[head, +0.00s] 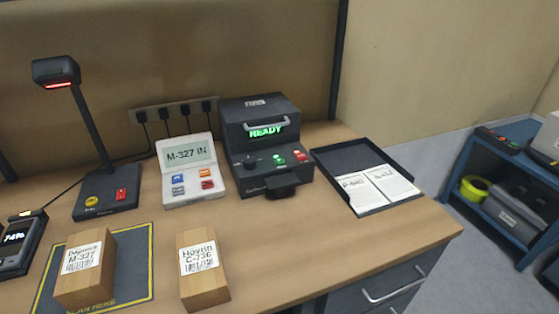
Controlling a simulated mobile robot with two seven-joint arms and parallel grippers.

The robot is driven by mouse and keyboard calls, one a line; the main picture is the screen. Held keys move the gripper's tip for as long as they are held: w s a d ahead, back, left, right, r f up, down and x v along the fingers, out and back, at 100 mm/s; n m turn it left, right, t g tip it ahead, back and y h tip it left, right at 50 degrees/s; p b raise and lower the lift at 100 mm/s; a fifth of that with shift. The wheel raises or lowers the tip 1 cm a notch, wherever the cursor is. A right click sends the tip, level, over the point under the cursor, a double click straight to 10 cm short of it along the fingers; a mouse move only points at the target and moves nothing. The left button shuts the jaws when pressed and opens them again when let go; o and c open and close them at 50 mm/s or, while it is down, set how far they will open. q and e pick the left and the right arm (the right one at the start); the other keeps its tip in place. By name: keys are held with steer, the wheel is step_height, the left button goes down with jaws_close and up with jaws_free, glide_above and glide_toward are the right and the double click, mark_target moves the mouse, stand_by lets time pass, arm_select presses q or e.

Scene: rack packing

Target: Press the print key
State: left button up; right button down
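A dark grey printer-like machine (236,132) stands at the back of the bench, its green display (265,132) reading "READY". Its front has a knob (249,162), a green key (279,159) and a red key (299,156); their labels are too small to read. Left of it, a white terminal (166,188) shows "M-327 IN" on its screen (188,154) above several small blue, orange, grey and red keys. I cannot tell from the lettering which key is the print key. Neither of my grippers is in view.
A scanner on a stand (92,130) has yellow and red buttons. Boxes M-327 (84,268), on a yellow-edged mat (133,246), and C-736 (203,270) stand in front. A black tray (345,158) holds two labels. A handheld device (20,245) sits left.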

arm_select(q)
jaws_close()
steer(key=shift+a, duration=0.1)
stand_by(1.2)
